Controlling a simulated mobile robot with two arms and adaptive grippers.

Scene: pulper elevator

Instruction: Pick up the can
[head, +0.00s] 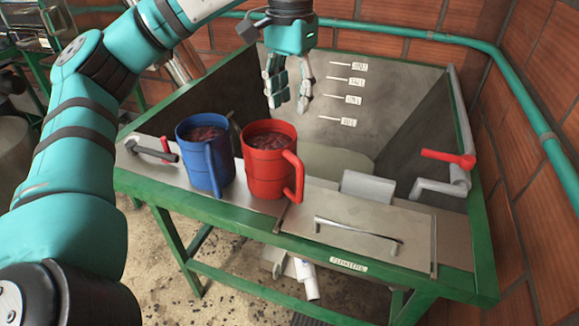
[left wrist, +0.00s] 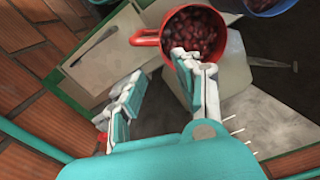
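A red can (head: 268,172) with a side handle stands on the metal ledge of the green-framed tank, full of dark red cherries. A blue can (head: 205,165) with similar contents stands just to its left. My left gripper (head: 288,104) is open and empty, fingers pointing down, above and behind the red can. In the left wrist view the red can (left wrist: 225,52) lies beyond the fingers of my gripper (left wrist: 155,72), with its handle to the left. Part of the blue can (left wrist: 262,6) shows at the top edge. My right gripper is not in view.
The tank (head: 395,125) has sloping walls with level marks. A grey pipe with a red handle (head: 447,157) stands at the right. A metal plate with a bar handle (head: 357,230) lies right of the cans. Brick walls and a teal pipe (head: 400,32) close off the back and right.

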